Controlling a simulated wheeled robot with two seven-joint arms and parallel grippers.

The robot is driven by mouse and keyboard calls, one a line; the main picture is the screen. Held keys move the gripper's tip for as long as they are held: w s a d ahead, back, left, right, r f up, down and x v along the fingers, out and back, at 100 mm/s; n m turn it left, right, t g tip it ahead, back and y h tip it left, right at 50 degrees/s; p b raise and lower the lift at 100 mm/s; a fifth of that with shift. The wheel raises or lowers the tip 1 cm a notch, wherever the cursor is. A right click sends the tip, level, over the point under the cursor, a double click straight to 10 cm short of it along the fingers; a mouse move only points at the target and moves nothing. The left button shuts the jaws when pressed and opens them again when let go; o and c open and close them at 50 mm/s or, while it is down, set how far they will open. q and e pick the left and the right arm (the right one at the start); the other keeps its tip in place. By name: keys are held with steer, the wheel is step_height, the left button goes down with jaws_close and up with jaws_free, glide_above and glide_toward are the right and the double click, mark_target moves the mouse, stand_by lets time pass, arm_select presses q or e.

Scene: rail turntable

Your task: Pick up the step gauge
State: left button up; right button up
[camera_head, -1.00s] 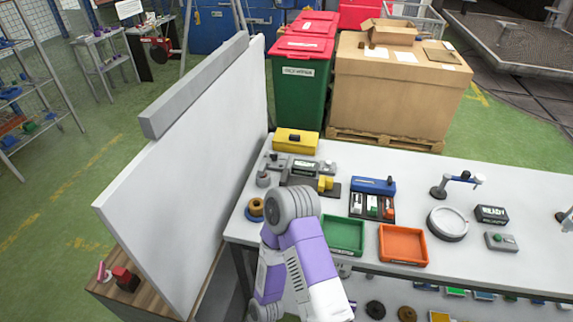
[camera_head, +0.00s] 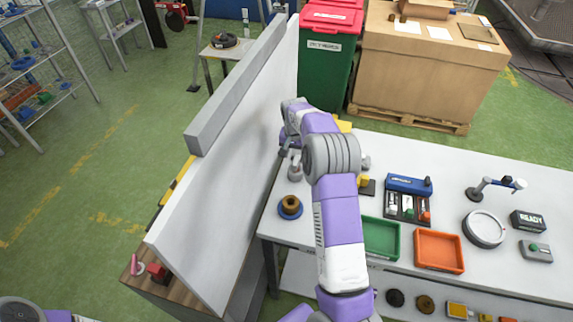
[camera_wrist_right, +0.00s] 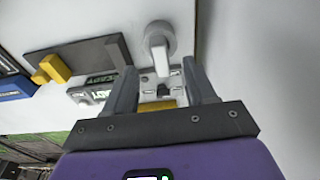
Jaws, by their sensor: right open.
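I cannot tell for certain which part is the step gauge. A small light-grey piece with dark details (camera_wrist_right: 160,82) lies between my right fingers in the right wrist view, partly hidden by them. My right gripper (camera_wrist_right: 162,92) is open, its two dark fingers apart with nothing clearly held. In the head view my right gripper (camera_head: 286,148) is at the back left of the table by the white panel, mostly hidden behind its arm. My left gripper is not in view.
The tall white panel (camera_head: 225,185) is close on the left. Green (camera_head: 381,238) and orange (camera_head: 438,251) trays and a blue-backed holder (camera_head: 408,186) are on the table.

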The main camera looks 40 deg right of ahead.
mark_target(296, 160)
steer(key=shift+s+d+r, duration=0.1)
steer(key=shift+d+r, duration=0.15)
steer(key=shift+d, duration=0.15)
steer(key=shift+d+f, duration=0.1)
steer(key=shift+f, duration=0.05)
steer(key=shift+w+d+f, duration=0.1)
steer(key=shift+w+f, duration=0.15)
steer(key=shift+f, duration=0.25)
steer(key=shift+w+d+f, duration=0.1)
steer(key=shift+w+f, duration=0.1)
steer(key=shift+f, duration=0.25)
steer(key=f, duration=0.5)
steer(key=shift+w+d, duration=0.2)
steer(key=shift+w, duration=0.2)
jaws_close()
